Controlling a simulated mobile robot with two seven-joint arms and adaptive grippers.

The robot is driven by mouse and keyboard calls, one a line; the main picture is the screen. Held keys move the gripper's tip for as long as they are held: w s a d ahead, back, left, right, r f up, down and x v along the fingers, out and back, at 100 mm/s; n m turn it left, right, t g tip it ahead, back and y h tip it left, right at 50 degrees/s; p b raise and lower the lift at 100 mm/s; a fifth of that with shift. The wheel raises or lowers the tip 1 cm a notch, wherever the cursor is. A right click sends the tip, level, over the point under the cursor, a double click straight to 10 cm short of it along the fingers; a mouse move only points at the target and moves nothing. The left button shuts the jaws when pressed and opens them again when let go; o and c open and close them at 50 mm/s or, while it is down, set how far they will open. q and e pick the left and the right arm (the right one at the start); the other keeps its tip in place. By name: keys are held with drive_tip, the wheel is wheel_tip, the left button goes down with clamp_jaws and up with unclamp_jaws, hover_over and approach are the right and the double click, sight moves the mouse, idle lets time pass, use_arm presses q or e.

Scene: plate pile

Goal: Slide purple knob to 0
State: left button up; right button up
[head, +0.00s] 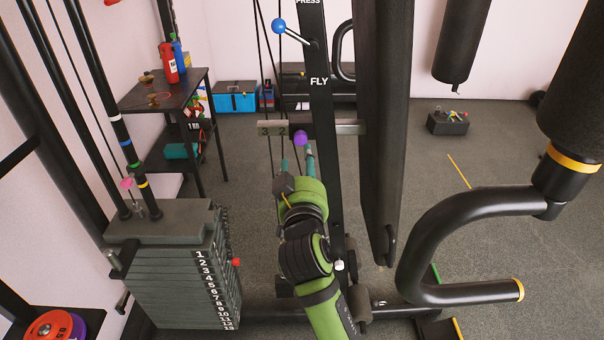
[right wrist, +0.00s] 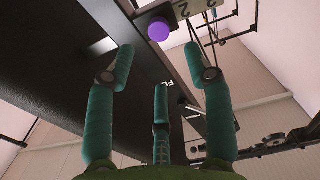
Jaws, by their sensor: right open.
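The purple knob (head: 300,137) sits on a horizontal numbered bar (head: 271,129) on the front of the black upright post. The digits 3 and 2 can be read on the bar left of the knob; other digits are hidden or too small to tell. My right gripper (head: 297,158) is just below the knob, open and empty. In the right wrist view the purple knob (right wrist: 158,29) shows beyond the teal fingertips, between the two outer fingers and apart from them. A 2 shows on the bar (right wrist: 211,4) to the knob's right. My left gripper is not in view.
The black post (head: 319,82) marked FLY carries a blue-ended lever (head: 279,26) above. A long black pad (head: 383,110) stands close on the right, with a curved handle (head: 460,292) beyond. A numbered weight stack (head: 180,270) is at lower left.

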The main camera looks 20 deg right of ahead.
drive_tip(key=shift+v, duration=1.6)
drive_tip(key=shift+f, duration=0.1)
drive_tip(key=a+f+n+g+y, duration=0.2)
drive_tip(key=f, duration=0.9)
drive_tip(key=a+f+n+g+y, duration=0.2)
drive_tip(key=f, duration=0.9)
drive_tip(key=s+f+n+g+y, duration=0.1)
drive_tip(key=s+f+g, duration=0.15)
drive_tip(key=f, duration=0.65)
drive_tip(key=s+f+g, duration=0.1)
drive_tip(key=s+f, duration=0.3)
drive_tip(key=f, duration=0.5)
drive_tip(key=s+d+f+g, duration=0.2)
drive_tip(key=s+f+g, duration=0.1)
drive_tip(key=s+f, duration=0.65)
drive_tip(key=s+d+f+g, duration=0.2)
drive_tip(key=s+f, duration=0.6)
drive_tip(key=s, duration=0.2)
drive_tip(key=s+d+f+g, duration=0.2)
drive_tip(key=s+d+f, duration=0.1)
drive_tip(key=s, duration=0.7)
drive_tip(key=s+d+f+m+g, duration=0.1)
drive_tip(key=s+d+f+g, duration=0.1)
drive_tip(key=s, duration=0.8)
drive_tip(key=shift+d+f, duration=0.7)
drive_tip(key=shift+d, duration=0.2)
